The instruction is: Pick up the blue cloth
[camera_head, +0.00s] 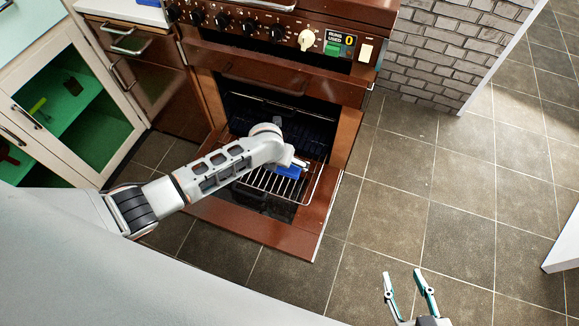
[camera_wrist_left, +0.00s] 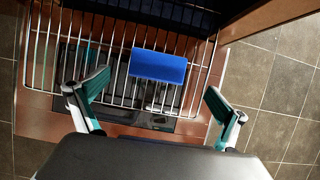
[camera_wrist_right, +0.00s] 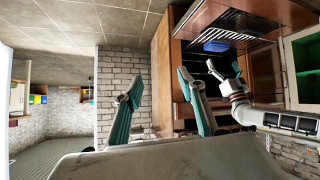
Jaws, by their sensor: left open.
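The blue cloth (camera_head: 289,171) lies on the wire oven rack (camera_head: 262,190), which is pulled out over the lowered oven door. In the left wrist view the blue cloth (camera_wrist_left: 158,66) is a flat rectangle on the rack's bars, beyond and between the fingers. My left gripper (camera_wrist_left: 148,98) is open with nothing between its fingers and is apart from the cloth. In the head view my left arm's end covers part of the cloth and rack. My right gripper (camera_head: 405,283) is open and empty above the tiled floor, well away from the oven. The cloth (camera_wrist_right: 216,46) also shows in the right wrist view.
The brown oven door (camera_head: 309,226) hangs open below the rack. A cabinet (camera_head: 75,105) with glass doors stands at the left. A brick wall (camera_head: 445,45) stands right of the oven. The tiled floor to the right is mostly clear; a white edge (camera_head: 563,245) juts in at far right.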

